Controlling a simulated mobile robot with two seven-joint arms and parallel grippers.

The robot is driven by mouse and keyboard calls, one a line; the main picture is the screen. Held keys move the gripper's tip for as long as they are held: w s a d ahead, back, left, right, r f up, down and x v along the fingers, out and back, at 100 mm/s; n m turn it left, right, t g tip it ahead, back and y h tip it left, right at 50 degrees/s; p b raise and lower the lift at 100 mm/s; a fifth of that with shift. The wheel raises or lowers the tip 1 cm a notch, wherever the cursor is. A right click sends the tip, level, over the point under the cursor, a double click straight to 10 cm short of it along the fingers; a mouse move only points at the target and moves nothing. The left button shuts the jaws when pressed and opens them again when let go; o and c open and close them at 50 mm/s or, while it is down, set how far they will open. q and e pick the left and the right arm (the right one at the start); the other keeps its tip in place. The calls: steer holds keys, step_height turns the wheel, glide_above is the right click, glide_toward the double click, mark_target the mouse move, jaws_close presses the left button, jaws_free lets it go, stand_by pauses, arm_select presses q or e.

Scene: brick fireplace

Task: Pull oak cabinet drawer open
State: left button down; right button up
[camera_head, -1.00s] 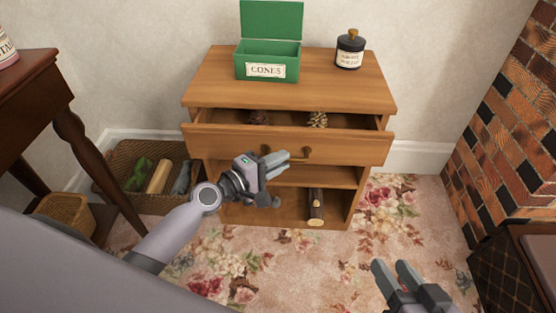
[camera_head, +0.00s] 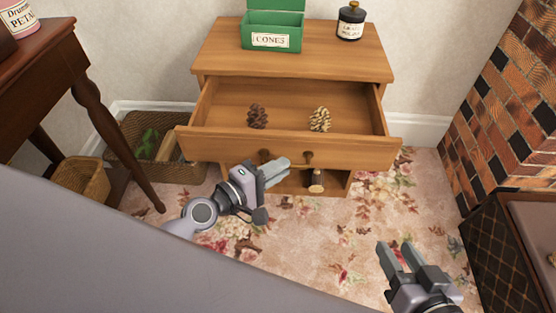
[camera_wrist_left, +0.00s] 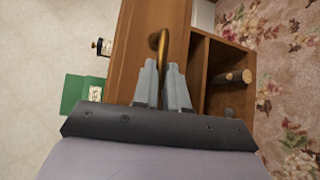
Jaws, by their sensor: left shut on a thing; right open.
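The oak cabinet (camera_head: 330,62) stands against the wall, and its top drawer (camera_head: 225,140) is pulled well out. Two pine cones, one dark (camera_head: 257,117) and one lighter (camera_head: 320,119), lie in the drawer. My left gripper (camera_head: 281,166) is at the drawer front, shut on the brass handle (camera_wrist_left: 158,42), which shows between its fingertips in the left wrist view. Part of the handle is hidden by the gripper in the head view. My right gripper (camera_head: 395,252) is open and empty above the carpet at the lower right.
A green box labelled CONES (camera_head: 272,32) and a dark jar (camera_head: 350,22) stand on the cabinet. A log (camera_head: 314,181) lies on the lower shelf. A dark table (camera_head: 75,80) and baskets (camera_head: 190,174) are at left, a brick fireplace (camera_head: 500,100) at right. Carpet in front is clear.

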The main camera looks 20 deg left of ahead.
arm_select(q)
steer(key=shift+s, duration=0.1)
arm_select(e)
steer(key=shift+d, duration=0.1)
arm_select(q)
steer(key=c, duration=1.2)
jaws_free()
steer(key=shift+o, duration=0.2)
steer(key=f+v, duration=0.1)
steer(key=v, duration=0.6)
steer(key=shift+r+b, duration=0.45)
arm_select(e)
steer(key=shift+a+f, duration=0.1)
steer(key=shift+a, duration=0.35)
arm_select(q)
steer(key=shift+s, duration=0.1)
arm_select(e)
steer(key=shift+w, duration=0.15)
